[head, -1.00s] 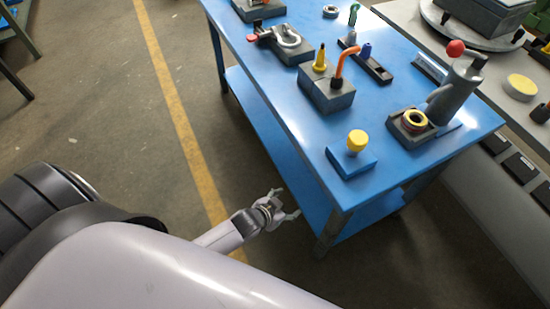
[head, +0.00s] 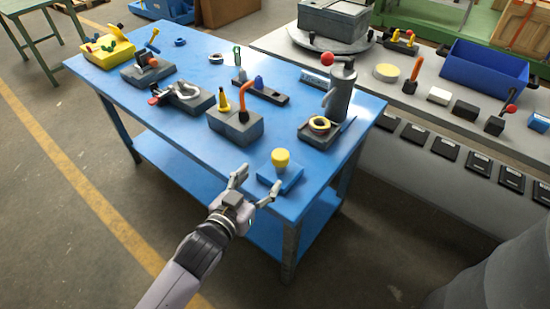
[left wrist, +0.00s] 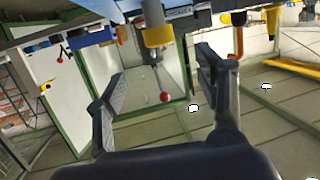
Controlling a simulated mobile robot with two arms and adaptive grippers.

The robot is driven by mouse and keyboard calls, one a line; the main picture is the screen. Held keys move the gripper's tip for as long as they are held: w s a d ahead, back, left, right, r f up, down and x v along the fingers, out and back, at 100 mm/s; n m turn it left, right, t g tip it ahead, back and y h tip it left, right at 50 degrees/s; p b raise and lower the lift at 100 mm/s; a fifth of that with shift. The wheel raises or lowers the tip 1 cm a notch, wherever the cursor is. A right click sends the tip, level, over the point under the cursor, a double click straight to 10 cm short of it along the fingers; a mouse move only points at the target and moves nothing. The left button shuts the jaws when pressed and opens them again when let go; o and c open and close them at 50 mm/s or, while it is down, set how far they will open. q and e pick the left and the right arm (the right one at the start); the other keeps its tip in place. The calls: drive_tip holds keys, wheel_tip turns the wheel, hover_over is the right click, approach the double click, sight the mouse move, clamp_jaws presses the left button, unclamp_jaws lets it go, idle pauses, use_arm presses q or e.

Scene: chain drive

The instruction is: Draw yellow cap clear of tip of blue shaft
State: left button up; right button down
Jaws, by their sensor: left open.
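The yellow cap (head: 281,158) sits upright on a small blue block (head: 287,180) at the near corner of the blue table. The blue shaft is not visible; the cap seems to cover it. My left gripper (head: 256,185) is open and empty at the table's near edge, just in front of and left of the block. In the left wrist view, which looks upside down, the cap (left wrist: 158,38) is near the top, beyond my spread fingertips (left wrist: 160,66) and not touched. My right gripper is not in view.
A grey lever post with a red knob (head: 327,58) rises farther back. Floor is free left of the table.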

sight(279, 156)
use_arm(q)
drive_tip(key=p+x, duration=0.1)
drive_tip(key=x, duration=1.1)
drive_tip(key=shift+w+d, duration=0.1)
drive_tip(key=shift+w, duration=0.15)
drive_tip(key=c, duration=1.2)
